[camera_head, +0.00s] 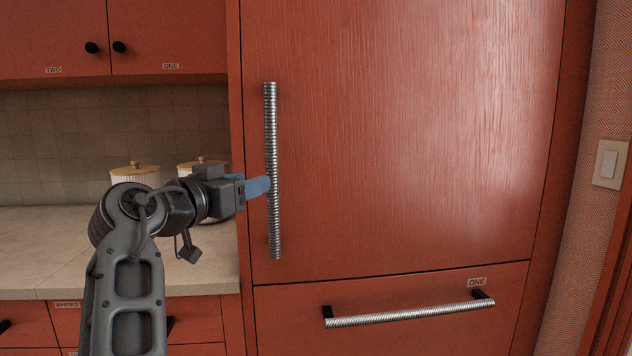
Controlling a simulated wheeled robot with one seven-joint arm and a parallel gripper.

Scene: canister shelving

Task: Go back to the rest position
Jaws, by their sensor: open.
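My gripper (262,187) is in front of the red fridge door (400,130), with its blue fingers pointing right. The fingertips are at the long upright metal handle (270,120) and overlap its middle in the picture. I cannot tell whether they touch it. The gripper is open, with nothing seen held between its fingers. The fridge door looks closed.
A lower drawer with a metal bar handle (410,315) is below the door. A countertop (50,240) at left holds two white canisters with wooden lids, one (135,174) partly behind my arm. Upper cabinets (50,40) hang above. A light switch (609,163) is at right.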

